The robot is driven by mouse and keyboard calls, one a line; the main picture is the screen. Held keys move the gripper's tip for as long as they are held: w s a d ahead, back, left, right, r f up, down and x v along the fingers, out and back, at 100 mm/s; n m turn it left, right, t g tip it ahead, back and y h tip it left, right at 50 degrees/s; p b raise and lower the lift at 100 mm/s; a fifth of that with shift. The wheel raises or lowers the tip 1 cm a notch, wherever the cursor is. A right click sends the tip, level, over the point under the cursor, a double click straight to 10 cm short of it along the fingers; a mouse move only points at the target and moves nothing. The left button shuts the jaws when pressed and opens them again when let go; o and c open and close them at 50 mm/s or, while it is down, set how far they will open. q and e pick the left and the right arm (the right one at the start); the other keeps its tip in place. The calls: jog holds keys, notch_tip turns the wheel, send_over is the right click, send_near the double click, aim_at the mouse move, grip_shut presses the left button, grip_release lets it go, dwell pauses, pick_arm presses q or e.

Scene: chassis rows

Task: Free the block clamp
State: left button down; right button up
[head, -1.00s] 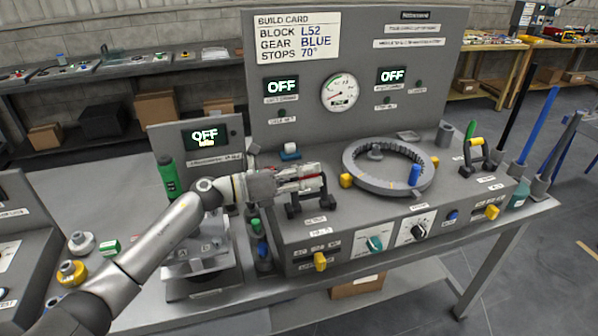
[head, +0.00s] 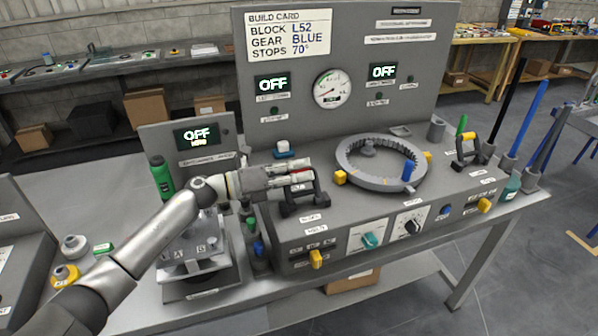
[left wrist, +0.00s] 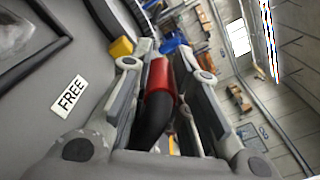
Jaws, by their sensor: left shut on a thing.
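The block clamp (head: 291,209) is a dark, bar-shaped handle on two feet at the left of the grey console's deck. My left gripper (head: 303,178) reaches it from the left and is shut on its grip. In the left wrist view, the red and black clamp handle (left wrist: 158,88) lies between the two fingers of my left gripper (left wrist: 166,70). A white label reading FREE (left wrist: 72,93) lies on the grey surface left of the fingers. The fingers hide part of the handle. My right gripper is not in view.
A grey ring (head: 381,185) with yellow blocks and a blue peg stands right of the clamp. A green bottle (head: 160,176) and a fixture marked A and B (head: 190,262) are at the left. Both console displays read OFF.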

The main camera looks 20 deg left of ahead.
pick_arm(q)
jog(key=shift+f, duration=0.15)
jog(key=c, duration=1.3)
grip_release()
jog(key=shift+c, duration=0.2)
jog(key=shift+o, duration=0.2)
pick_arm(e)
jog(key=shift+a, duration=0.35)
pick_arm(q)
jog(key=shift+a, duration=0.1)
jog(key=shift+s+a, duration=0.15)
jog(key=shift+a, duration=0.05)
jog(key=v, duration=1.1)
jog(key=shift+s+a, duration=0.15)
jog(key=shift+s, duration=0.05)
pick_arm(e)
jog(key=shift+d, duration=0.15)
